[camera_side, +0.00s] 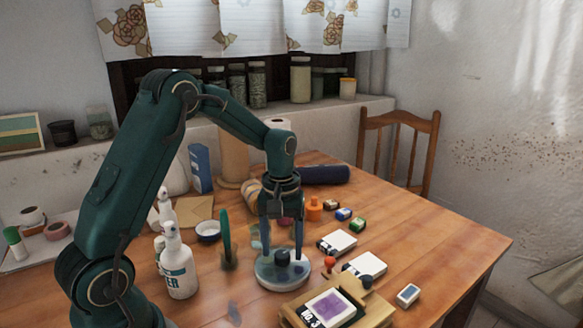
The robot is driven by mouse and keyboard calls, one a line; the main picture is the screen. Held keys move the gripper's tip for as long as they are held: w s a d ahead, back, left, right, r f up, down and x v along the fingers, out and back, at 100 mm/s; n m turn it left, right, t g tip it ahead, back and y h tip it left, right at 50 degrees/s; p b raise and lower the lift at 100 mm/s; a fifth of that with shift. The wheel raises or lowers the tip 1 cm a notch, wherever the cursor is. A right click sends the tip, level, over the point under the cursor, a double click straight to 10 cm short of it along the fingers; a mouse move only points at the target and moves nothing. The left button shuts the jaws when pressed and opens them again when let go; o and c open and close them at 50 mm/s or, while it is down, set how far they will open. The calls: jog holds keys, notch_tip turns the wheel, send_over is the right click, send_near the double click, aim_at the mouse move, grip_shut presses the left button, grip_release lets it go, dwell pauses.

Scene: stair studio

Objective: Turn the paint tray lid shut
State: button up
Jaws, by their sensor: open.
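A round, pale grey paint tray (283,277) sits on the wooden table, with a flat lid and a dark knob (282,258) at its centre. My gripper (282,248) points straight down over the tray, open, with one finger to the left of the knob and one to the right. I cannot tell whether the fingers touch the knob or how far the lid is turned. Nothing shows held between the fingers.
A white spray bottle (178,266) and a green upright item (226,238) stand left of the tray. A wooden box with a purple pad (330,306) is close in front. White boxes (337,243) and small paint pots lie to the right.

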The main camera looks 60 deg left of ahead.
aim_at(282, 253)
jog(key=shift+r, duration=2.2)
jog(key=shift+w+d+r, duration=0.1)
jog(key=shift+d+r, duration=0.05)
jog(key=shift+r, duration=0.15)
jog(key=s+d+r+m+t, duration=0.4)
jog(key=s+d+r, duration=0.25)
jog(key=r, duration=0.25)
jog(key=s+d+f+m+t, duration=0.1)
jog(key=s+d+f+m, duration=0.1)
jog(key=s+m, duration=0.3)
jog(key=s+d, duration=0.1)
jog(key=s, duration=0.2)
jog(key=shift+d+f+t, duration=0.25)
jog(key=shift+d+t, duration=0.05)
jog(key=shift+d, duration=0.1)
